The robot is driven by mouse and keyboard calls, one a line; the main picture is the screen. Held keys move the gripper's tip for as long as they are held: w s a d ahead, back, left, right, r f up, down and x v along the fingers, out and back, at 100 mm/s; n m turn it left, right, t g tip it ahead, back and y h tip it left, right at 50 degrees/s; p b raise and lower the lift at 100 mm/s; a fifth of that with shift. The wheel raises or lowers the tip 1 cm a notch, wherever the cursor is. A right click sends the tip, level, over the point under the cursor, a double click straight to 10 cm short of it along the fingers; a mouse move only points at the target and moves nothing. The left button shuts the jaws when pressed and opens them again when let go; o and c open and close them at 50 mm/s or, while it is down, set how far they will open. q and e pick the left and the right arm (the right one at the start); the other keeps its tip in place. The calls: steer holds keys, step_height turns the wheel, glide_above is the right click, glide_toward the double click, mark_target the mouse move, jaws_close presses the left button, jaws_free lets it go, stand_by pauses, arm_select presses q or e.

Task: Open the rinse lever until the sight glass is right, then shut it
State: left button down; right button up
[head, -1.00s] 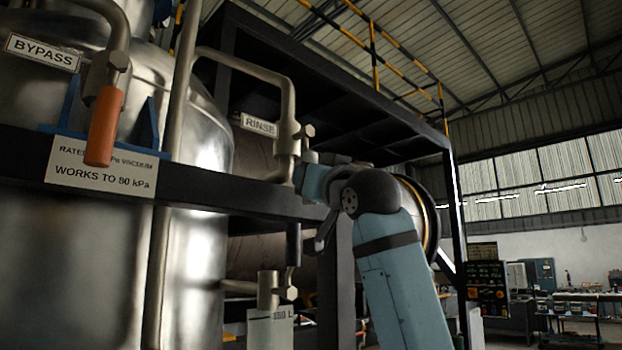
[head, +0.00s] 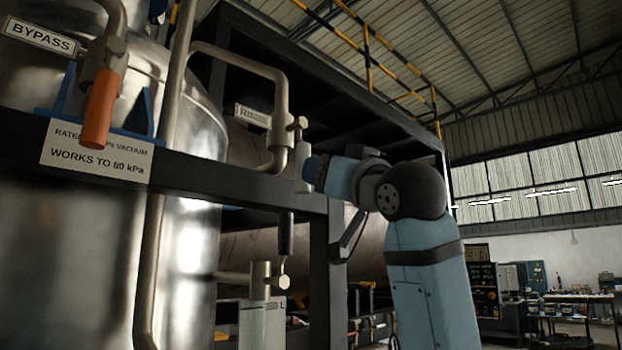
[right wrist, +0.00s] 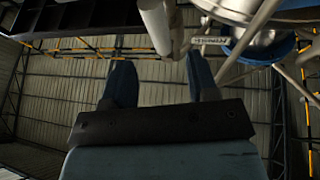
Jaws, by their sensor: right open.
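The rinse lever (head: 303,166) is a pale grey handle. It hangs down from the valve on the bent pipe beside the RINSE label (head: 253,116). My right gripper (head: 308,172) comes in from the right and is right at the handle. In the right wrist view the two dark blue fingers stand apart, and the pale handle (right wrist: 156,25) shows beyond and between them; whether they touch it I cannot tell. The RINSE label is small there, at the top. I cannot make out a sight glass. My left gripper is not in view.
An orange BYPASS lever (head: 101,108) hangs at the left before the steel vessel (head: 70,240). A dark beam (head: 225,182) runs below the rinse valve. A black handle (head: 286,233) hangs under the beam, above a lower valve (head: 268,281). Workbenches stand far right.

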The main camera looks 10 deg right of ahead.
steer(key=shift+b+v, duration=0.45)
steer(key=shift+v, duration=2.25)
stand_by(3.0)
